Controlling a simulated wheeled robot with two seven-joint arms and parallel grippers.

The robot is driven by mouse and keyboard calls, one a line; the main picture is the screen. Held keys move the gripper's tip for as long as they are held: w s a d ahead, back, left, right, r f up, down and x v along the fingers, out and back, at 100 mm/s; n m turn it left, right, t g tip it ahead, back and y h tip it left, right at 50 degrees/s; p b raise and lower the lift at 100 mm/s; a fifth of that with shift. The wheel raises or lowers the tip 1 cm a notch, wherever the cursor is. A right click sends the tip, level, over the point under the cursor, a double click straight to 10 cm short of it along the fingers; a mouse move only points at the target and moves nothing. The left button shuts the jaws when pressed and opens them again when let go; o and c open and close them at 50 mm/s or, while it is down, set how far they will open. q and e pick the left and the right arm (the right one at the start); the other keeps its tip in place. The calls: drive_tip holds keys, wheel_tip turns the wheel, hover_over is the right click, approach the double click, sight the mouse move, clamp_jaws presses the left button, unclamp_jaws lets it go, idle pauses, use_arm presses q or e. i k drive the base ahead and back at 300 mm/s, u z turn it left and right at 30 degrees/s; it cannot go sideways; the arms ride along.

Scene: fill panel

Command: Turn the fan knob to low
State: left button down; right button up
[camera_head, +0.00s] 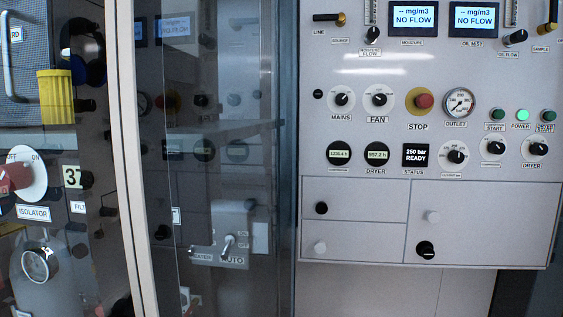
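The fan knob (379,99) is a small black knob with a light pointer mark on a white dial, above the label FAN. It sits on the upright light grey panel (400,137), right of the similar MAINS knob (341,99) and left of the red STOP button (424,101). The printing around the dial is too small to read, so I cannot tell its setting. Nothing covers the fan knob. Neither of my grippers shows in the head view.
A transparent door or pane (225,170) with a pale upright edge stands left of the panel. The outlet gauge (460,102) and lit green POWER lamp (522,115) are farther right. Below are small displays and drawers or doors with knobs. Space before the panel looks clear.

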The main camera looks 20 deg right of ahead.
sight(379, 100)
drive_tip(key=k, duration=1)
drive_tip(key=z, duration=1.2)
drive_tip(key=i, duration=0.65)
drive_tip(key=u, duration=1.3)
drive_tip(key=i, duration=0.5)
drive_tip(key=u, duration=0.1)
